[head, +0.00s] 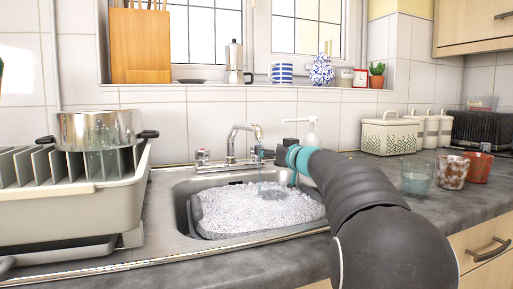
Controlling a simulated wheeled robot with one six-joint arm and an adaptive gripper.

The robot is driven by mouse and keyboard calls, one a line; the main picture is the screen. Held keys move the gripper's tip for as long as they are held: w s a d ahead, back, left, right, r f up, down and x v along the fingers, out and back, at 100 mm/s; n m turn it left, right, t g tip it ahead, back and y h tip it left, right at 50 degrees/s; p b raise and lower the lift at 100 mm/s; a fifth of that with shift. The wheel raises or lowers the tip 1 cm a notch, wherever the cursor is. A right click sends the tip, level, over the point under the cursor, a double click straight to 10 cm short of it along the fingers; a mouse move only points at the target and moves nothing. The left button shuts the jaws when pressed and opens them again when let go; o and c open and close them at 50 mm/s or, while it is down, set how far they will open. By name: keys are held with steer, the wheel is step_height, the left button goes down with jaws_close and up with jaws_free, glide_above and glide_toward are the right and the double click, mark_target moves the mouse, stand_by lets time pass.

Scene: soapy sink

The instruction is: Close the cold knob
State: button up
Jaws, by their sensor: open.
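The chrome tap (237,135) stands behind the sink, its spout curving right over the basin. The left knob (202,156) shows a reddish mark. On the right side, where the cold knob belongs, a small bluish piece shows by my gripper (271,154); the knob is mostly hidden, and I cannot tell how far it is turned. My gripper is open, small and dark in the head view, close to the right side of the tap. Whether it touches the knob cannot be told. A faint bluish stream seems to fall below the spout.
The sink (182,190) is full of white foam (250,208). A soap dispenser (312,132) stands behind my arm. A dish rack (70,205) with a pot (97,130) is at left. Cups, including a glass (416,178), and white canisters (388,134) stand at right.

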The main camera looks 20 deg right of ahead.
steer(key=w, duration=0.1)
steer(key=w+a, duration=0.1)
steer(key=w, duration=0.1)
steer(key=w+a, duration=0.1)
steer(key=w, duration=0.1)
steer(key=shift+w, duration=0.1)
steer(key=shift+w+a, duration=0.15)
steer(key=shift+w, duration=0.55)
steer(key=shift+c, duration=0.2)
steer(key=c, duration=1.1)
